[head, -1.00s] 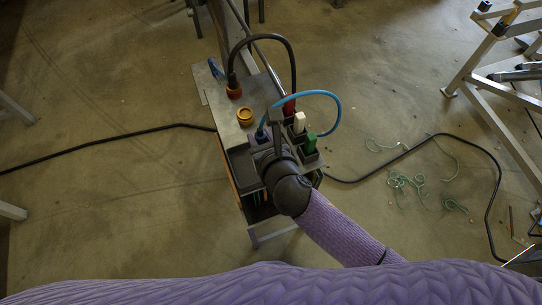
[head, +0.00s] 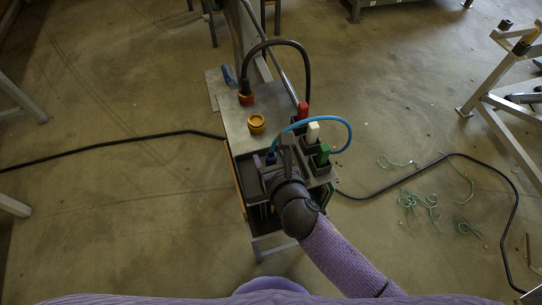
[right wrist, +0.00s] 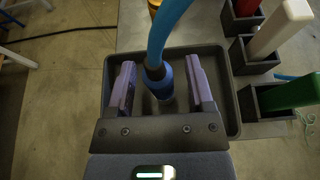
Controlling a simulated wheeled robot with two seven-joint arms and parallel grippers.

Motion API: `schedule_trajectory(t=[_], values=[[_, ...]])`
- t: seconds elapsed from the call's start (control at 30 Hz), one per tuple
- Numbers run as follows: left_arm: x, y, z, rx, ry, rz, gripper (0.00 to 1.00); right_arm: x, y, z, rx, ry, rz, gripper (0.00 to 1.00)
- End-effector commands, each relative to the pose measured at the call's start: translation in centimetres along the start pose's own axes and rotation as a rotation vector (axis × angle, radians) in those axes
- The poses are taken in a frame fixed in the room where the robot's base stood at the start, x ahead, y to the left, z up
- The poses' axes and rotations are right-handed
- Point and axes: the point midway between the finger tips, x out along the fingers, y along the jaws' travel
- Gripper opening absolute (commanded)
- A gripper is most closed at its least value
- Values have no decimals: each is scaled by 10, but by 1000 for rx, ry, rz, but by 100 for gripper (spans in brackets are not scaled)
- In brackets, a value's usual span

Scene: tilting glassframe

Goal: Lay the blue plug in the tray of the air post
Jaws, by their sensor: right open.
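The blue plug (right wrist: 158,82) hangs from the thick blue hose (right wrist: 166,32), nose down, inside the outline of the dark tray (right wrist: 233,112) in the right wrist view. I cannot tell whether it touches the tray floor. My right gripper (right wrist: 160,78) is open, one finger on each side of the plug, with gaps visible between. In the head view the plug (head: 271,158) shows just beyond my right gripper (head: 278,164), which covers part of the tray. My left gripper is not in view.
Right of the tray, small dark holders carry a red plug (head: 302,110), a white plug (head: 313,131) and a green plug (head: 323,154). A yellow ring socket (head: 257,123) and a black hose (head: 290,44) are on the post's plate (head: 231,112). A black cable (head: 95,147) crosses the floor.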

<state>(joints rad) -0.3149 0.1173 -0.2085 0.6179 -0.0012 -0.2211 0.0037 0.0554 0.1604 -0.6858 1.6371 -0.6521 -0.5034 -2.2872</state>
Motion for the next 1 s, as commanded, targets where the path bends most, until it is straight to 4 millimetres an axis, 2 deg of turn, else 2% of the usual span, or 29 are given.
schedule_trajectory(t=[0.1, 0.17, 0.5, 0.6, 0.7, 0.83, 0.87, 0.93, 0.97, 1.0], values=[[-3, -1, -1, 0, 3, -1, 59, -2, 0, 5, 0, -1, 0, 68], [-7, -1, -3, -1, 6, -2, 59, -10, 0, 5, -1, 0, 0, 68], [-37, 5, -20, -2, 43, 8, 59, -97, 0, 6, -1, 1, 1, 68], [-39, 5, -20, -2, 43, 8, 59, -113, 0, 4, -1, 1, 0, 68], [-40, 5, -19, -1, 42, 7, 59, -120, 0, 4, 1, -1, 0, 68], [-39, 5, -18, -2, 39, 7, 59, -121, -1, 0, 19, 10, -3, 68], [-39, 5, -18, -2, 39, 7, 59, -118, -3, -9, 61, 32, -8, 68], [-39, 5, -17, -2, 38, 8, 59, -110, -17, -53, 296, 146, -55, 68], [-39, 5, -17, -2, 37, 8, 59, -108, -26, -82, 464, 216, -102, 68], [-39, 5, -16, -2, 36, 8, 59, -109, -40, -127, 736, 310, -200, 68]])
